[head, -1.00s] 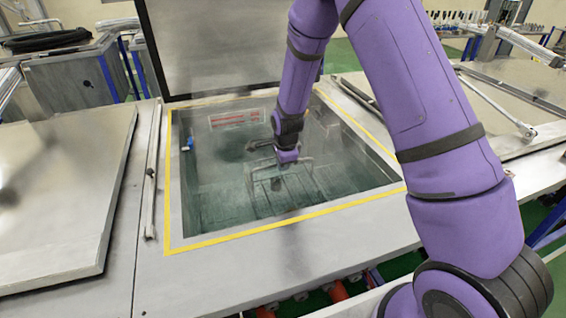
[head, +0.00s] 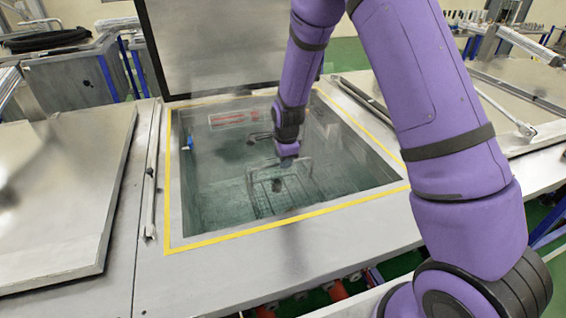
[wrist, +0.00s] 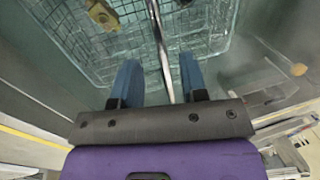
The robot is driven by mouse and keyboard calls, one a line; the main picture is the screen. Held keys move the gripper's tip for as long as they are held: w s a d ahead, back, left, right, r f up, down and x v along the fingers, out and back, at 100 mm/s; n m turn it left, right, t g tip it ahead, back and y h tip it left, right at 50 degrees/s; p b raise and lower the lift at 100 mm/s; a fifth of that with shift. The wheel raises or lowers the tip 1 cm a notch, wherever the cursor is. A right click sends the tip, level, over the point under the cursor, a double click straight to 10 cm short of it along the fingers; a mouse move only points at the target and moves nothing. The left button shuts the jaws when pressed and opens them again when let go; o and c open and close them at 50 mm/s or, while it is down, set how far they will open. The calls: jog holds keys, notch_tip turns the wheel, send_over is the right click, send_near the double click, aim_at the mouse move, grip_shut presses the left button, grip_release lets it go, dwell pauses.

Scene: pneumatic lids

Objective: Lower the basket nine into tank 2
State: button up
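The wire basket (head: 268,197) sits low inside the open tank (head: 210,232), in the greenish liquid. Its thin handle bar (wrist: 157,32) shows in the wrist view, running between my two blue fingers. My gripper (head: 287,163) is down inside the tank at the handle, above the basket. In the wrist view my gripper (wrist: 160,72) has its fingers apart, with visible space on both sides of the bar. Yellowish pieces (wrist: 103,15) lie in the basket. I cannot read a number on the basket or the tank.
The tank's raised lid (head: 210,45) stands at the back. A yellow line (head: 240,230) borders the opening. A closed lid (head: 60,180) lies to the left, and another cover (head: 530,110) to the right. A blue fitting (head: 187,143) is on the tank's left wall.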

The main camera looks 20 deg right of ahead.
jog(key=w+v, duration=0.2)
jog(key=v, duration=1.8)
jog(key=shift+w+r, duration=0.2)
jog(key=shift+w, duration=0.05)
